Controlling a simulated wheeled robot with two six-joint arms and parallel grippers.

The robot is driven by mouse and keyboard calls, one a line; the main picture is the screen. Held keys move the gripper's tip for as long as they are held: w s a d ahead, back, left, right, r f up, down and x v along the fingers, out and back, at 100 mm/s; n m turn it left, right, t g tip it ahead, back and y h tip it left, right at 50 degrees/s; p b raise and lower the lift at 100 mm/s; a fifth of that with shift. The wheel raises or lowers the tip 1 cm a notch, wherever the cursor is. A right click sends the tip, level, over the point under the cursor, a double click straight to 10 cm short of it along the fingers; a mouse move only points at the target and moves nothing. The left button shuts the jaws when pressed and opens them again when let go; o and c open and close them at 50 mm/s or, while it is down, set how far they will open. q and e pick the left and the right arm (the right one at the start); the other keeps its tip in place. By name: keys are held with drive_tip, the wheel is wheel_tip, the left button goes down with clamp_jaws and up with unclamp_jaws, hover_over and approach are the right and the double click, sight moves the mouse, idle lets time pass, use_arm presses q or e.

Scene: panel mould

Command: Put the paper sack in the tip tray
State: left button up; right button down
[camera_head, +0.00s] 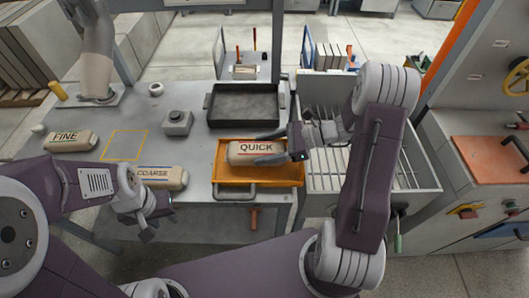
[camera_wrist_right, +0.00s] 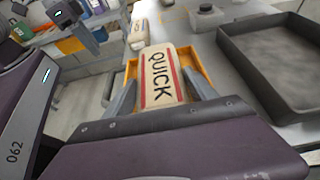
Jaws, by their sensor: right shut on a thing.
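The cream paper sack marked QUICK (camera_head: 247,153) has a red stripe. It lies within the outline of the orange tray with a front handle (camera_head: 228,181). My right gripper (camera_head: 268,148) is shut on this sack, one finger along each side. In the right wrist view the sack (camera_wrist_right: 158,75) shows between the fingers, with the orange tray (camera_wrist_right: 131,70) around it. I cannot tell whether the sack touches the tray floor. Sacks marked FINE (camera_head: 72,141) and COARSE (camera_head: 163,178) lie on the bench. My left gripper (camera_head: 158,218) hangs near the bench front below COARSE; its opening is unclear.
A black tray (camera_head: 243,103) stands empty behind the orange one. A slatted metal bin (camera_head: 335,115) is to the right. A grey block with a knob (camera_head: 177,123) and a yellow outlined square (camera_head: 124,146) are on the bench.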

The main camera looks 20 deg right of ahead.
wheel_tip(320, 180, down, 2)
drive_tip(key=shift+w, duration=0.15)
drive_tip(key=shift+f, duration=0.1)
drive_tip(key=shift+c, duration=1.4)
unclamp_jaws()
